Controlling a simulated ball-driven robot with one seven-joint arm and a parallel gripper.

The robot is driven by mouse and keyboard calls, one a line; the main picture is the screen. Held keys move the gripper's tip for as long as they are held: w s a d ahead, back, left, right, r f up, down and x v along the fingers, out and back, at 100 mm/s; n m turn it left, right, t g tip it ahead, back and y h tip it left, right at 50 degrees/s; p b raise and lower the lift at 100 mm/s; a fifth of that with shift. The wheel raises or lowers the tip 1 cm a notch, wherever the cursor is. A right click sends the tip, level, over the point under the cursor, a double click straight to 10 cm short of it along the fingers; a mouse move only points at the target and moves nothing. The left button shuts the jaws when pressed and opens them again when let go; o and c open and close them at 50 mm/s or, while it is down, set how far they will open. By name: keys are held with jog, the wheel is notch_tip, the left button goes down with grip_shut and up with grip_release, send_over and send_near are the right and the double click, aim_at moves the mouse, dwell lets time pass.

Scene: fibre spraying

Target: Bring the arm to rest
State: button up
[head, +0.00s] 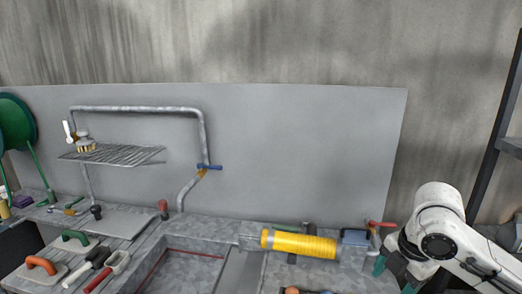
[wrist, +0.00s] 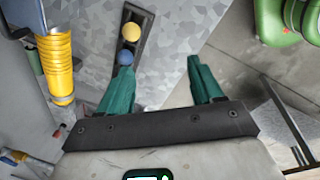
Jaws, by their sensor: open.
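My white arm (head: 445,235) is at the lower right in the head view, bent over the right end of the bench. My gripper (wrist: 157,85) shows in the wrist view with its two green fingers spread apart and nothing between them. In the head view only a bit of green finger (head: 379,266) shows, close to the red-handled tap (head: 381,224). The rest of the gripper is hidden or cut off by the frame edge.
A yellow ribbed cylinder (head: 300,244) lies on the metal bench, left of my arm. A dark holder with yellow (wrist: 131,32) and blue balls is near my fingers. Trowels (head: 75,240) and brushes lie at left. A dark shelf post (head: 497,130) stands at right.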

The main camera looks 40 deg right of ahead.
jog(key=w+a+r+m+t+y, duration=0.1)
jog(key=w+a+r+t, duration=0.1)
jog(key=w+a, duration=0.5)
jog(key=w+a+r+m+t+y, duration=0.1)
jog(key=w+a+r+m+t, duration=0.2)
jog(key=w, duration=0.5)
jog(key=w+a+f+m+t+y, duration=0.1)
jog(key=w+a+f+m, duration=0.25)
jog(key=a, duration=0.65)
jog(key=s+a+f+m+g, duration=0.2)
jog(key=s+a+f+m, duration=0.15)
jog(key=s+f, duration=0.35)
jog(key=s+a+f+m+g, duration=0.15)
jog(key=s+a+f, duration=0.25)
jog(key=f, duration=0.4)
jog(key=s+d+f+m+g+h, duration=0.1)
jog(key=s+d+f, duration=0.1)
jog(key=s+f, duration=0.2)
jog(key=s+d+f+m+g+h, duration=0.1)
jog(key=s+f, duration=0.3)
jog(key=s, duration=0.6)
jog(key=shift+d+g+h, duration=0.4)
jog(key=shift+d+g, duration=0.15)
jog(key=shift+g, duration=0.1)
jog(key=shift+s+m, duration=0.1)
jog(key=shift+m, duration=0.15)
